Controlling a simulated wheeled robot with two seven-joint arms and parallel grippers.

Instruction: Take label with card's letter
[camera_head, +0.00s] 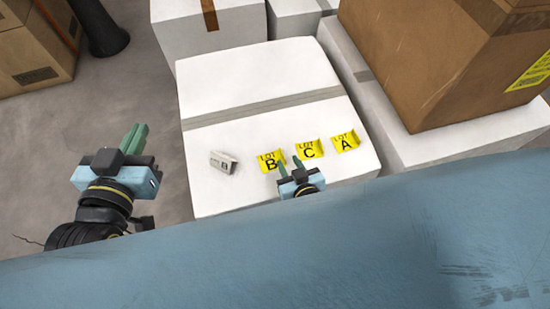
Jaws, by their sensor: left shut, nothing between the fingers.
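Three yellow labels lie in a row on the white box (225,88): the "LOT B" label (266,155), the "LOT C" label (308,149) and the "LOT A" label (344,142). A small grey-white card (223,162) lies left of them; its dark mark is too small to read surely. My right gripper (290,162) is open, its fingertips at the right edge of the B label and below the C label in the picture. Whether it touches either label I cannot tell. My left gripper (135,138) is shut and empty, off the box to the left.
A big brown carton (420,60) stands on another white box (425,150) at the right. More white boxes (205,30) stand behind. A brown carton (30,50) is at the far left. Grey floor (140,80) is free left of the white box.

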